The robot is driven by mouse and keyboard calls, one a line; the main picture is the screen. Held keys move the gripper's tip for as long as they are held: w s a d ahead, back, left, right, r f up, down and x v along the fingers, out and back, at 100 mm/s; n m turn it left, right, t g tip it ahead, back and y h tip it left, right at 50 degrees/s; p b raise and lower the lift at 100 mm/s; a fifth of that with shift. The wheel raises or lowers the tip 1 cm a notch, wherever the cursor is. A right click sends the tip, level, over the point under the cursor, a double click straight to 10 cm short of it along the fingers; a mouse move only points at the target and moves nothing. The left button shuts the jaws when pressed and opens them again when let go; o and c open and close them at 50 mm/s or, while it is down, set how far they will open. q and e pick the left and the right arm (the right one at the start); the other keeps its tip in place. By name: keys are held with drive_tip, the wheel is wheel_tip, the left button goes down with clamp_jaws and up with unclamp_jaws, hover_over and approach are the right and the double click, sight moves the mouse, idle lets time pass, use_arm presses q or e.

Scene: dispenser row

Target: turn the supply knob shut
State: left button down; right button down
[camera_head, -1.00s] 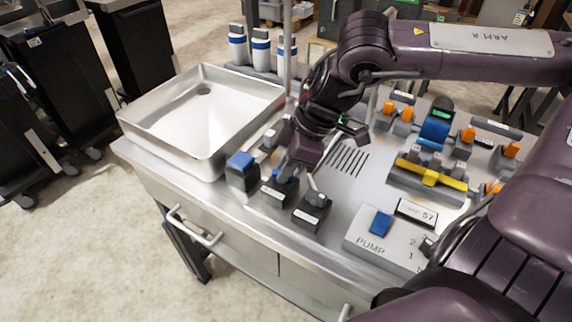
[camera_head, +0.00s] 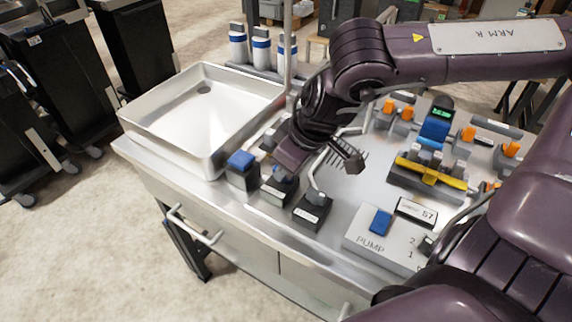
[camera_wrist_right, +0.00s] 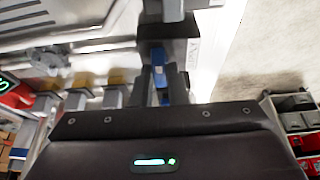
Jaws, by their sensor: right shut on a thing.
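Three dark blocks with white labels stand along the bench's front edge; the labels are too small to read. The middle block (camera_head: 277,194) carries a small blue knob, mostly hidden under my right gripper (camera_head: 284,172). That gripper points down and is shut on the knob. In the right wrist view the blue knob (camera_wrist_right: 158,68) shows between the two grey fingers. I take this knob for the supply knob, but cannot confirm it by label. The block to the left has a blue top (camera_head: 241,160); the one to the right has a grey lever (camera_head: 316,196). My left gripper is out of view.
A steel basin (camera_head: 152,137) sits left of the blocks. A thin upright pole (camera_head: 288,45) stands behind. A PUMP panel (camera_head: 378,244) with a blue switch lies at the right front. A rack with a yellow bar (camera_head: 431,174) and orange-topped parts stands farther right.

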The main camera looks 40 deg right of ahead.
idle(0.3)
drive_tip(key=c, duration=1.4)
unclamp_jaws()
drive_tip(key=shift+c, duration=0.2)
drive_tip(key=v, duration=0.7)
drive_tip(key=shift+s+r+p, duration=0.2)
drive_tip(key=shift+r+p, duration=0.1)
drive_tip(key=shift+r, duration=0.05)
